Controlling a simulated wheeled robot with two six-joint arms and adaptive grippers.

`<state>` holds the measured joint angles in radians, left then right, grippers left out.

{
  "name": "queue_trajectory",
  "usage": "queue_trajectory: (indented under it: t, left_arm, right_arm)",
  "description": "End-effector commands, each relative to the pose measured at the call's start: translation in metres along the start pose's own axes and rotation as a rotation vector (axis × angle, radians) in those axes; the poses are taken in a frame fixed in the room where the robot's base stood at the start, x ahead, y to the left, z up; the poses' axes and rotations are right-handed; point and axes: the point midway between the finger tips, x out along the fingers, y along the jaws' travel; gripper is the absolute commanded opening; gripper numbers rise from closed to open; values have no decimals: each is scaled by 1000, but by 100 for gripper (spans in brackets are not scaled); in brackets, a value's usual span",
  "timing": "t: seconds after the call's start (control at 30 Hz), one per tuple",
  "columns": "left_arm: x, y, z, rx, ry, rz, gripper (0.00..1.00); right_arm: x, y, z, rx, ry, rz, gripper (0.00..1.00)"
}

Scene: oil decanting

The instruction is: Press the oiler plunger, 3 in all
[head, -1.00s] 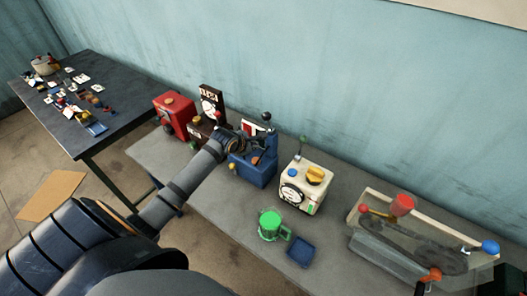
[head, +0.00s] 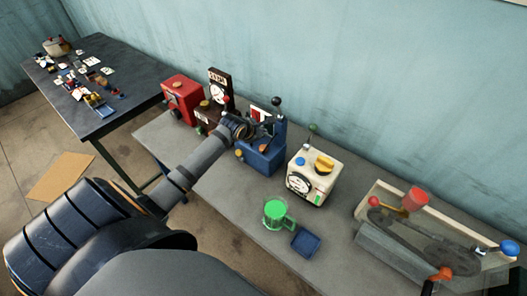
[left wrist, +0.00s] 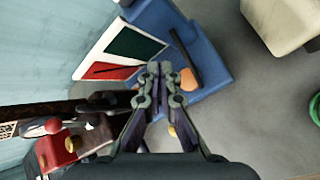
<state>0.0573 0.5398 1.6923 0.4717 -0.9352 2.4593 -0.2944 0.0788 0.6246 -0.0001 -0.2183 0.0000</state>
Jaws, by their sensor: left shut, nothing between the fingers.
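A blue device (head: 265,158) stands on the grey bench, with an orange round part (head: 263,148) on its front. A red-and-green panel sits behind that part. My left gripper (head: 262,129) is over the top of this device, shut and empty. In the left wrist view the closed fingertips (left wrist: 160,72) are in front of the blue body (left wrist: 205,45). The orange part (left wrist: 188,80) shows just right of them, beside a dark bar. I cannot tell whether the fingers touch it. Which part is the oiler plunger is not clear. My right gripper is not in view.
A red box (head: 183,100) and a brown device with a dial (head: 219,84) stand left of the blue one. Right are a cream box with a yellow knob (head: 325,163), a green mug (head: 274,213), a blue tray (head: 306,242) and a belt machine (head: 420,240).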

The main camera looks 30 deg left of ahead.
Motion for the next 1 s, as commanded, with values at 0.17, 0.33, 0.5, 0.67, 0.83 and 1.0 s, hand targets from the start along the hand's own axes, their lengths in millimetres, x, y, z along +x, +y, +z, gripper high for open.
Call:
queue_trajectory:
  t: [0.17,0.33,0.5,0.67,0.83,1.0]
  left_arm:
    - [19,-14,-14,1,0,0,0]
    - [29,-21,-21,-1,0,-2,0]
    - [38,-28,-28,-1,0,0,0]
    - [39,-28,-29,0,0,0,0]
    - [39,-28,-29,0,0,0,0]
    - [39,-28,-28,0,0,0,0]
  right_arm:
    - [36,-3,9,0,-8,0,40]
    - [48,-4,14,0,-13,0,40]
    - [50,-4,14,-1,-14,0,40]
    - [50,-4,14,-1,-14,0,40]
    - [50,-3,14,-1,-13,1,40]
    - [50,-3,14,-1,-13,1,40]
